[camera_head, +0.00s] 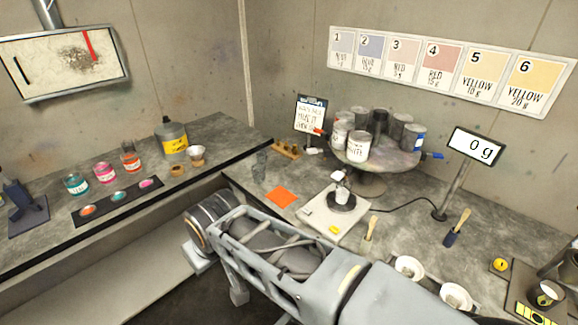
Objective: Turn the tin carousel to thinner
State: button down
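The tin carousel (392,163) is a round, paint-stained turntable on a grey foot, on the bench at the back, right of centre. Several grey and white tins stand around its dark centre post (380,122). A white-labelled tin (357,147) faces the front; its lettering is too small to read surely. A tin with a blue label (418,140) is at the right. A red-tipped handle (319,131) sticks out left and a blue-tipped handle (435,155) right. I cannot make out a thinner label. My arm crosses the foreground, well short of the carousel; my gripper is not visible.
A display (474,147) reading 0 g is on a post at right. An instruction card (309,115) stands behind left. Brushes and white bowls (409,268) lie nearer. Paint jars line the left bench.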

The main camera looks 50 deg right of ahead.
aim_at(374, 147)
jog(key=u, duration=0.75)
jog(key=i, duration=0.8)
jog(key=z, duration=3.35)
jog(key=i, duration=0.5)
jog(key=z, duration=0.1)
